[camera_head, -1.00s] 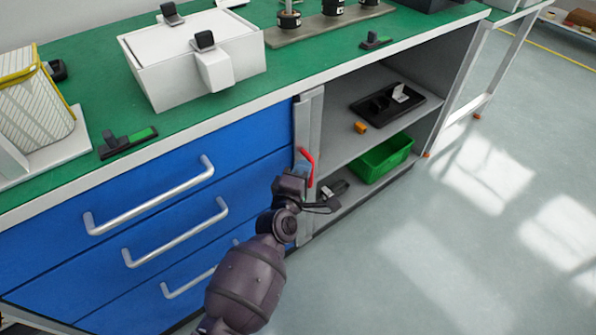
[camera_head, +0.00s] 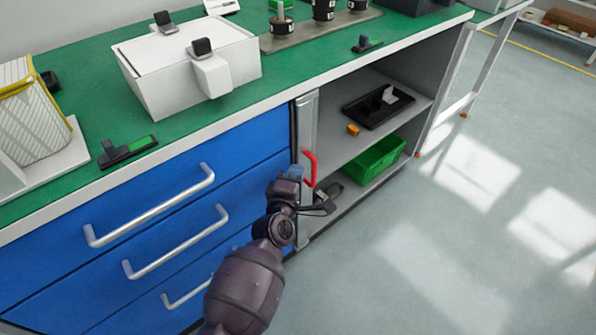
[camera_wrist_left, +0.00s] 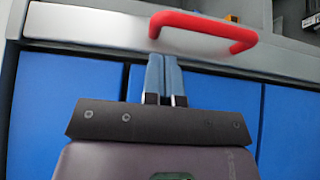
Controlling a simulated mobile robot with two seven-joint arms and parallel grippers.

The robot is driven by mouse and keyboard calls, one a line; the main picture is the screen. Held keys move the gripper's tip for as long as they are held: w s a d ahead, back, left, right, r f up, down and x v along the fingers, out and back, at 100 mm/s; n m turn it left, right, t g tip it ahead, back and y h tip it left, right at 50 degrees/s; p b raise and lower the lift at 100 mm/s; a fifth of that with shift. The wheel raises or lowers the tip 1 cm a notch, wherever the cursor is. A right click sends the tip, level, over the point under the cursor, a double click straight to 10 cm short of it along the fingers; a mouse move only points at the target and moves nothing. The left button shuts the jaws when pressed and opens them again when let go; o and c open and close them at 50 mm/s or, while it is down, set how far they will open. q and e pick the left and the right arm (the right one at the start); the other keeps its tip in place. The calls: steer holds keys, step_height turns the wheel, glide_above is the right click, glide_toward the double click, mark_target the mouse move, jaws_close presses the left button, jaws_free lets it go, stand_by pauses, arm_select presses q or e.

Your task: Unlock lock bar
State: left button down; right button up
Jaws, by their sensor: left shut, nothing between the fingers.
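The lock bar (camera_head: 307,125) is a grey upright strip at the right edge of the blue drawers, with a red handle (camera_head: 312,168). In the left wrist view the bar (camera_wrist_left: 100,28) runs across the top and its red handle (camera_wrist_left: 205,24) stands out from it. My left gripper (camera_head: 297,171) is just left of the handle in the head view, close to the bar. In the left wrist view its blue-grey fingers (camera_wrist_left: 165,62) are together, empty, below the handle; whether they touch the bar cannot be told. My right gripper is not in view.
Blue drawers with silver handles (camera_head: 150,207) lie left of the bar. Right of it is an open shelf with a black tray (camera_head: 378,105), an orange block (camera_head: 353,130) and a green bin (camera_head: 372,160). A white box (camera_head: 175,75) stands on the green worktop. The floor right is clear.

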arm_select(q)
steer(key=p+v, duration=0.2)
steer(key=v, duration=0.9)
steer(key=shift+w+a, duration=0.2)
steer(key=shift+a, duration=0.15)
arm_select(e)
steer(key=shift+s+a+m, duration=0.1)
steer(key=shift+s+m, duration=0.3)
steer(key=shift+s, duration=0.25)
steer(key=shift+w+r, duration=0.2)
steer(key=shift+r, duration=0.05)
